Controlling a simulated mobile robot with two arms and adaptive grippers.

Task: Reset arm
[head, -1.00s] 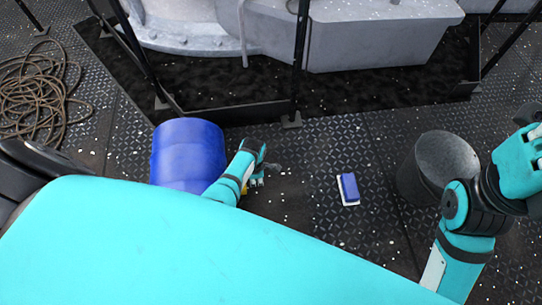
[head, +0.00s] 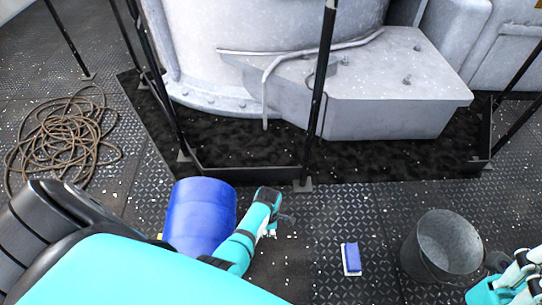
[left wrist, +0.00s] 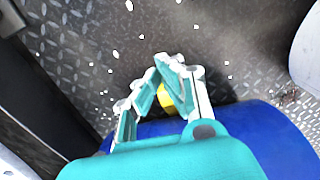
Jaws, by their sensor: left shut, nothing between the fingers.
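My left gripper (head: 270,230) is beside the right side of a blue drum (head: 197,212) in the head view. In the left wrist view, its white and teal fingers (left wrist: 160,68) meet at the tips, shut and empty. The blue drum (left wrist: 268,140) fills the lower right there. A small yellow thing (left wrist: 165,98) shows behind the fingers, partly hidden; I cannot tell what it is. Part of my right arm with white and teal pieces (head: 510,278) shows at the lower right edge of the head view, cut off, so its finger state is unclear.
A blue block with a white base (head: 351,259) lies on the deck. A grey bucket (head: 443,247) stands to its right. A coiled rope (head: 62,140) lies at the far left. Black posts (head: 322,90) and a low kerb edge the grey machinery (head: 390,95) behind.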

